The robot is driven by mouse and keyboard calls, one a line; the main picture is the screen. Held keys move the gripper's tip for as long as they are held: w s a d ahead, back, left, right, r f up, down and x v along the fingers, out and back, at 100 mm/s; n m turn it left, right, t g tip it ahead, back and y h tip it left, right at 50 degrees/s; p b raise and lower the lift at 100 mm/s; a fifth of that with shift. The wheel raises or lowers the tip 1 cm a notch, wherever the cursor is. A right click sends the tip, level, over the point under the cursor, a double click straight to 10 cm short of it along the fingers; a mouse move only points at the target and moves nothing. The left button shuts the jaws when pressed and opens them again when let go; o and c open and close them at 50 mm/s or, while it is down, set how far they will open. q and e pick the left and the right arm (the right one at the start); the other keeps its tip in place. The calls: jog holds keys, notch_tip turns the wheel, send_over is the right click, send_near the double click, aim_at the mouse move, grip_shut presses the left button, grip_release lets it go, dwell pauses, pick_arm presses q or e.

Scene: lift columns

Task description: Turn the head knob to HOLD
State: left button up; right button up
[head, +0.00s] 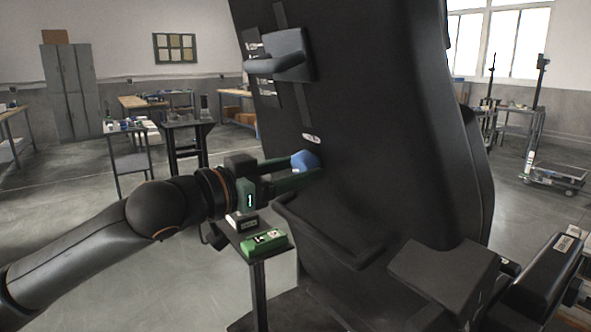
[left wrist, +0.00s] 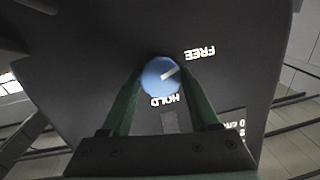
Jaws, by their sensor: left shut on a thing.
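The head knob (head: 305,160) is a round blue knob on the face of a tall black column (head: 380,130). In the left wrist view the knob (left wrist: 155,82) has a white pointer line aimed right and slightly up, toward the word FREE (left wrist: 200,53). The word HOLD (left wrist: 163,100) is printed below the knob; both words appear upside down. My left gripper (head: 297,175) reaches in from the left, and its green fingers are shut on the knob, one on each side. My right gripper is not in view.
A small stand below my left wrist carries a green box (head: 264,243). A black ledge (head: 330,232) juts from the column below the knob, and a bracket (head: 285,55) sits above. Open floor (head: 90,240) lies to the left, with workbenches farther back.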

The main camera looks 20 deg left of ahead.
pick_arm(q)
jog(key=c, duration=0.7)
jog(key=shift+d+f+m+t+y, duration=0.1)
jog(key=shift+m+t+y, duration=0.5)
jog(key=shift+m, duration=0.6)
jog(key=m+t+y, duration=0.1)
jog(key=m, duration=0.2)
jog(key=shift+f+t, duration=0.15)
jog(key=shift+t, duration=0.25)
jog(key=shift+w+f+m+t+h+b, duration=0.1)
jog(key=shift+m+t+h+b, duration=0.3)
jog(key=shift+m, duration=1.85)
jog(key=shift+s+f+m+t+h+b, duration=0.1)
jog(key=shift+m+t+b, duration=0.6)
jog(key=shift+m, duration=1.5)
jog(key=shift+w+f+m+t+h+b, duration=0.2)
jog(key=shift+m+t, duration=0.5)
jog(key=shift+m, duration=1.55)
jog(key=shift+s+r+m, duration=0.1)
jog(key=shift+r+m, duration=0.05)
jog(key=shift+m, duration=0.15)
